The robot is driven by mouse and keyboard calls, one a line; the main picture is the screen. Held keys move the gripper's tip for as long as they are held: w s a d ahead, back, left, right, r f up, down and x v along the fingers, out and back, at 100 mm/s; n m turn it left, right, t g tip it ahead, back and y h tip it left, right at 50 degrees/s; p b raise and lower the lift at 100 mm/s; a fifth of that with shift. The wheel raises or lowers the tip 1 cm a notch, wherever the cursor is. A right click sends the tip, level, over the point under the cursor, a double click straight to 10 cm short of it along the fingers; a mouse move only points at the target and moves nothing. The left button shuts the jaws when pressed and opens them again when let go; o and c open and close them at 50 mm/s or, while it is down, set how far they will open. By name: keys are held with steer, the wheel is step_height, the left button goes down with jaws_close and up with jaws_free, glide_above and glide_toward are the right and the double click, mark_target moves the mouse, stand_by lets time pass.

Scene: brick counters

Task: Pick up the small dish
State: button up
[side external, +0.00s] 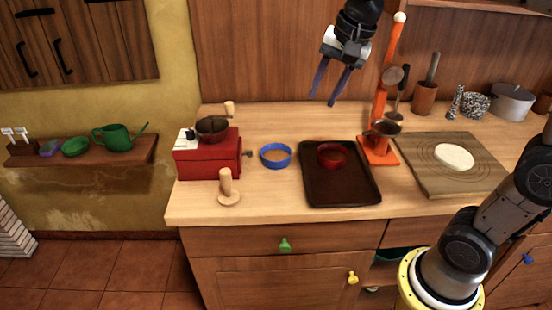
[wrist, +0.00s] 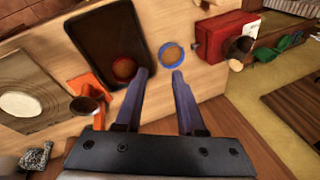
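A small round red dish (side external: 332,155) sits on a dark rectangular tray (side external: 314,192) on the wooden counter. The dish also shows in the wrist view (wrist: 123,68), left of my fingertips. A blue ring-like round piece (side external: 275,156) lies on the counter left of the tray, with wood colour showing inside it; the wrist view shows it too (wrist: 171,54). My gripper (side external: 323,99) is high above the back of the counter, behind and above the tray. Its two purple fingers are apart with nothing between them. It touches neither round piece.
An orange stand (side external: 378,150) with a tall post rises right of the tray. A red grinder box (side external: 208,158) and a wooden peg (side external: 228,190) stand to the left. A board with pale dough (side external: 454,157) lies right. The counter behind the tray is clear.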

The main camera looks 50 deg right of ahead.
steer(key=w+d+f+m+g, duration=0.1)
steer(key=w+d+f+m, duration=0.1)
steer(key=w+f, duration=0.35)
steer(key=m+g, duration=0.1)
steer(key=g, duration=0.1)
glide_toward(287, 154)
steer(key=s+a+f, duration=0.1)
steer(key=s+a, duration=0.1)
steer(key=s, duration=0.1)
steer(key=shift+w+a+f, duration=0.1)
steer(key=shift+w+f, duration=0.1)
steer(key=shift+f, duration=0.9)
steer(key=shift+w+a+f, duration=0.1)
steer(key=shift+w+f, duration=0.15)
steer(key=shift+f, duration=0.8)
steer(key=shift+w+a+f, duration=0.1)
steer(key=shift+w+f, duration=0.1)
steer(key=shift+f, duration=0.9)
jaws_close()
